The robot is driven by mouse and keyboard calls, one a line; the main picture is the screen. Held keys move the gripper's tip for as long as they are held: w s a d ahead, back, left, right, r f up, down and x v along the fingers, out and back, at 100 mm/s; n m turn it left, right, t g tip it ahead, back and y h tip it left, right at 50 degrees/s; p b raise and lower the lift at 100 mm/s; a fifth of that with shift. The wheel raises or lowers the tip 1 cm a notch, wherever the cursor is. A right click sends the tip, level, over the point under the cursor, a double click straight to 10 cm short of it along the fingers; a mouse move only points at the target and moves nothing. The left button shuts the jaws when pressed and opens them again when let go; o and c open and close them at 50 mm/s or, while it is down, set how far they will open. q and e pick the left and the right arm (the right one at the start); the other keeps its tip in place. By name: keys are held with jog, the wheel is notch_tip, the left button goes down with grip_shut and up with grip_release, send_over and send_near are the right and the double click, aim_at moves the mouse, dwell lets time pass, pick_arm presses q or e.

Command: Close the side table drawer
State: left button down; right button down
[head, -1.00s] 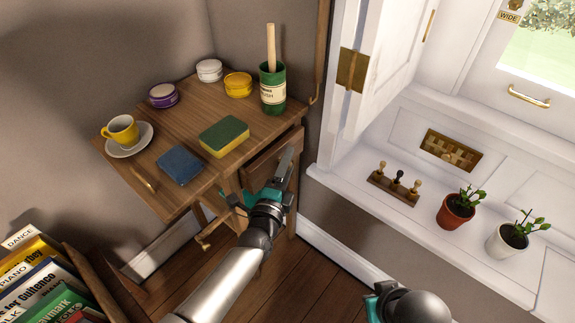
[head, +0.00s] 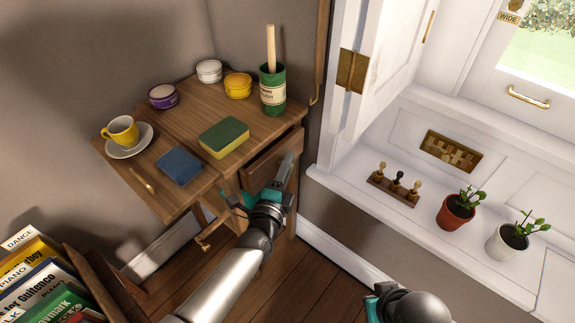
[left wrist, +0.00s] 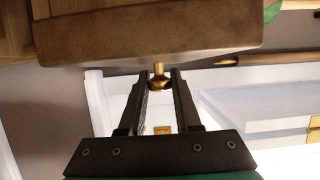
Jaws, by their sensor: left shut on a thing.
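The wooden side table (head: 185,118) stands in the corner in the head view. Its drawer (head: 262,170) is under the right front edge of the top and seems to stand slightly out. My left gripper (head: 287,168) is at the drawer front. In the left wrist view the brown drawer front (left wrist: 150,35) fills the top, with a small brass knob (left wrist: 158,77) on it. The fingertips of my left gripper (left wrist: 159,80) are on either side of the knob, shut on it. My right gripper (head: 373,305) shows only in part at the bottom edge, its fingers hidden.
On the table are a yellow cup (head: 121,131) on a saucer, a blue cloth (head: 180,165), a sponge (head: 224,137), several small tubs and a green brush pot (head: 272,90). Books (head: 40,280) stand lower left. A white sill (head: 340,175) with potted plants is right.

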aim_at(273, 168)
pick_arm(q)
jog(key=shift+a, duration=0.1)
dwell(0.7)
jog(key=w+a, duration=0.2)
jog(key=shift+a, duration=0.3)
jog(key=shift+w+a, duration=0.15)
jog(key=shift+a, duration=0.15)
jog(key=c, duration=0.6)
grip_release()
jog(key=shift+c, duration=0.2)
